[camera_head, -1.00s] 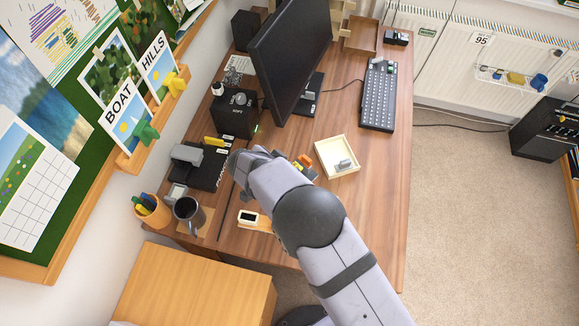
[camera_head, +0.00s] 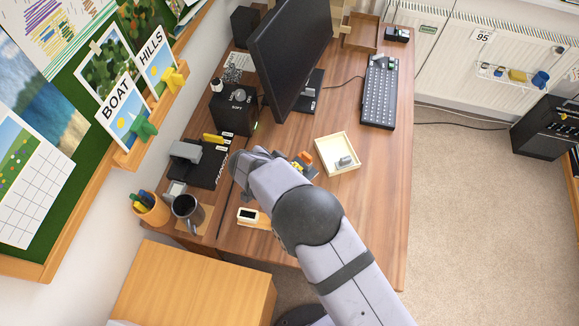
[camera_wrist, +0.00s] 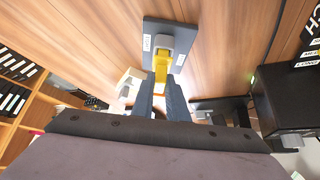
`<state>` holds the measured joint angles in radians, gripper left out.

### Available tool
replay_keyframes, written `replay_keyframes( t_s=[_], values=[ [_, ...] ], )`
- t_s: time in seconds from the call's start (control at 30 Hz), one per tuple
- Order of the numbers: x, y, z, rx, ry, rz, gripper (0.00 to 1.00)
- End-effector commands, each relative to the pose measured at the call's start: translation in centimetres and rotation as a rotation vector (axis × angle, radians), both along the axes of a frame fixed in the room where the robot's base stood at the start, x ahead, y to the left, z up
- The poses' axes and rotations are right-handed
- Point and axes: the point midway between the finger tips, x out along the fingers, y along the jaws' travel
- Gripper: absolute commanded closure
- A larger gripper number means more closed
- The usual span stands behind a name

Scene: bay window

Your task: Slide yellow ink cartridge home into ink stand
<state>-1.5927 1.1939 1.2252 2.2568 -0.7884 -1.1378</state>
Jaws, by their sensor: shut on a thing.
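The yellow cartridge (camera_wrist: 160,72) is held between the two dark fingertips of my gripper (camera_wrist: 161,86) in the wrist view. In the head view my arm hides most of the gripper and part of the stand. Small orange and yellow parts (camera_head: 304,160) show beside the arm there.
A cream tray (camera_head: 320,148) with a grey item stands just right. A black box (camera_head: 235,120), monitor (camera_head: 290,60) and keyboard (camera_head: 379,92) stand behind. A black unit (camera_head: 207,165), mug (camera_head: 187,212) and small white-topped device (camera_head: 248,216) are at left and front. Right-hand desk is clear.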

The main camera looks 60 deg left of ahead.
Motion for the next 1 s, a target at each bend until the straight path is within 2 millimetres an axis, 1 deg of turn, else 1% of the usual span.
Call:
replay_keyframes(
  t_s=[0.8,0.83,0.87,0.9,1.0],
  values=[
    [0.0,0.0,-1.9,0.001,0.000,0.001,1.00],
    [0.0,0.0,-1.8,0.001,0.000,0.000,0.82],
    [0.0,0.0,-1.8,0.001,0.000,0.000,0.75],
    [0.0,0.0,-1.8,0.001,0.000,0.000,0.65],
    [0.0,0.0,-1.8,0.001,0.000,0.001,0.65]
  ],
)
